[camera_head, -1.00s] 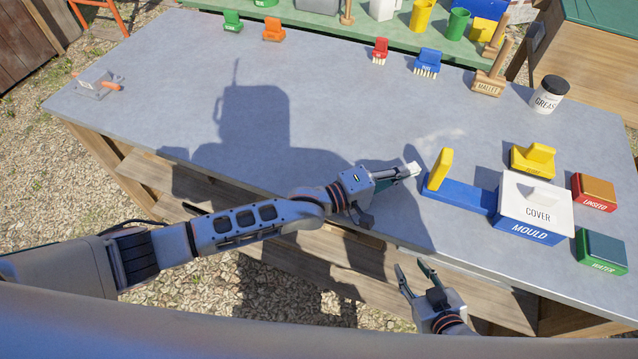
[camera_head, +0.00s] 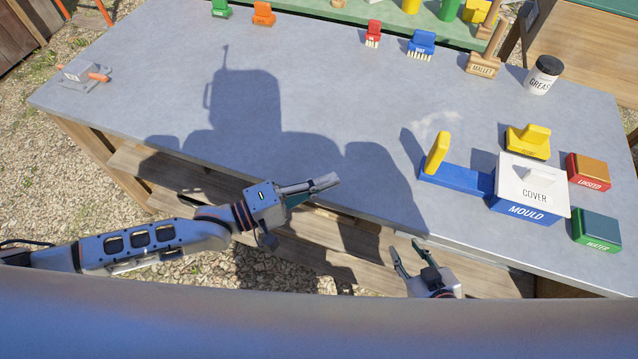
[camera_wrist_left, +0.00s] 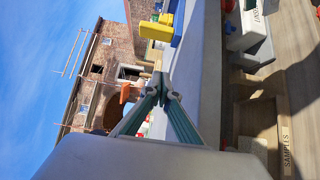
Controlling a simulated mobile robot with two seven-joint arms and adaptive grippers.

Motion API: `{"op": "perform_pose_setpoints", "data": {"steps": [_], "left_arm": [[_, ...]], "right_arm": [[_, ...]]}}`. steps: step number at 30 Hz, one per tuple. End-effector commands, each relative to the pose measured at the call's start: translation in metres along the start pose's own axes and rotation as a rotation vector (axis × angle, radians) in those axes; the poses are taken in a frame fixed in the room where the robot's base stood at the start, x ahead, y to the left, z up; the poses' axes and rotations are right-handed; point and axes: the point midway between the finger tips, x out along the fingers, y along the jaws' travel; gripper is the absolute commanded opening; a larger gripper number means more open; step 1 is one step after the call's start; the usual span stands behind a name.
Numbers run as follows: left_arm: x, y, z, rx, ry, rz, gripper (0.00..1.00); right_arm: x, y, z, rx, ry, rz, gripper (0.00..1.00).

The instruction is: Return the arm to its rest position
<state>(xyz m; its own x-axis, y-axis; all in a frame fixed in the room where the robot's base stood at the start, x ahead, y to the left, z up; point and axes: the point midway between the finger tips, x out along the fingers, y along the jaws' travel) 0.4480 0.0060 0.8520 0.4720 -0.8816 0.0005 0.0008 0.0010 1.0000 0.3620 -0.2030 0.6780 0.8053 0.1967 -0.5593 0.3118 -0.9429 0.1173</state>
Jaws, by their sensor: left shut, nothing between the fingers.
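My left arm (camera_head: 150,240) reaches in from the left, low over the bench's front edge. Its gripper (camera_head: 332,183) is shut and empty, pointing right, left of the blue mould (camera_head: 462,178) and clear of it. In the left wrist view its fingers (camera_wrist_left: 165,88) meet at the tips with nothing between them. My right gripper (camera_head: 410,250) is open and empty at the bench's front edge, below the mould.
The grey bench (camera_head: 330,90) is clear across its middle. At right are a yellow block (camera_head: 527,140), the linseed box (camera_head: 588,170), the water box (camera_head: 597,229) and the grease jar (camera_head: 542,76). The mallet (camera_head: 484,64) and brushes stand along the back.

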Motion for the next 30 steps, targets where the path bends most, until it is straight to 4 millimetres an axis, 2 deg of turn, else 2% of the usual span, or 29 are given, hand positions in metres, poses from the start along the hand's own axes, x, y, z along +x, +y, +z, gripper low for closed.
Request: {"op": "perform_pose_setpoints", "data": {"steps": [3,6,14,17,20,24,27,30], "left_arm": [[-0.012,-0.001,0.000,0.001,0.000,-0.002,0.00],[-0.016,0.000,0.000,0.001,-0.001,-0.001,0.00],[-0.016,0.000,0.001,0.005,-0.001,-0.001,0.00],[-0.011,0.002,0.009,0.057,-0.004,-0.009,0.00],[0.001,0.008,0.025,0.196,-0.005,-0.033,0.00],[0.015,0.017,0.036,0.512,0.027,-0.119,0.00],[0.013,0.020,0.026,0.749,0.071,-0.225,0.00],[-0.003,0.018,0.004,0.969,0.114,-0.380,0.00]], "right_arm": [[0.001,0.000,0.000,0.000,0.001,0.000,0.34],[0.001,0.000,0.000,0.001,0.002,0.000,0.34],[0.001,0.000,-0.003,0.002,0.007,0.000,0.34],[0.001,0.000,-0.003,0.002,0.007,0.001,0.34],[0.001,-0.001,-0.003,0.003,0.007,0.001,0.34],[0.001,-0.001,-0.004,0.003,0.008,0.001,0.34],[0.001,-0.001,-0.003,0.003,0.007,0.001,0.34],[0.001,-0.001,-0.003,0.003,0.006,0.000,0.34]]}}
